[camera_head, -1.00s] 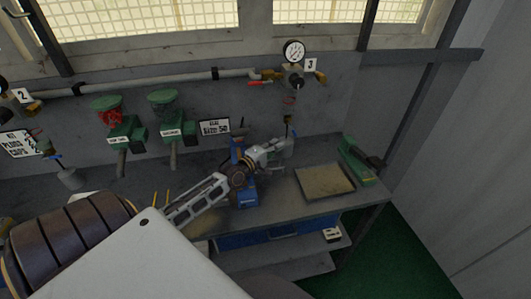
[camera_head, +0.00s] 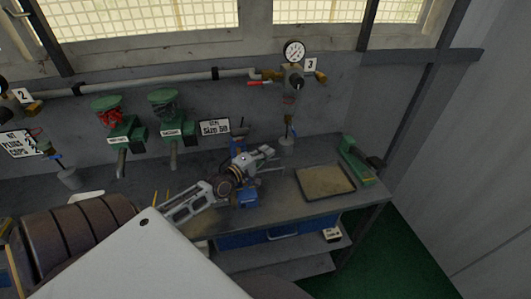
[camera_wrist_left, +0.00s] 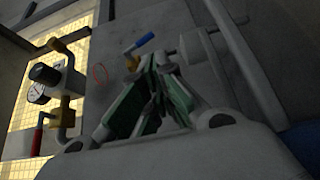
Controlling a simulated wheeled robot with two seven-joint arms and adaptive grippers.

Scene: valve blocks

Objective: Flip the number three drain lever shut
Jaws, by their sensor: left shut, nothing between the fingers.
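The number three station shows by its white "3" label (camera_head: 310,65) under a round gauge (camera_head: 293,51) at the upper right of the head view. A small blue lever (camera_head: 292,131) sits low on its drop pipe, just above a grey cup (camera_head: 286,142). In the left wrist view the blue lever (camera_wrist_left: 139,43) slants beyond the fingertips, beside the cup (camera_wrist_left: 196,47). My left gripper (camera_head: 275,163) is shut and empty, below and left of the lever, apart from it. The green finger pads (camera_wrist_left: 153,82) meet in the left wrist view. My right gripper is not in view.
A red handle (camera_head: 259,83) is on the pipe left of the gauge. A blue vise (camera_head: 247,197) is by my left wrist. A shallow tray (camera_head: 325,196) and a green tool (camera_head: 359,163) lie at the right of the bench. Green valve units (camera_head: 124,132) hang further left.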

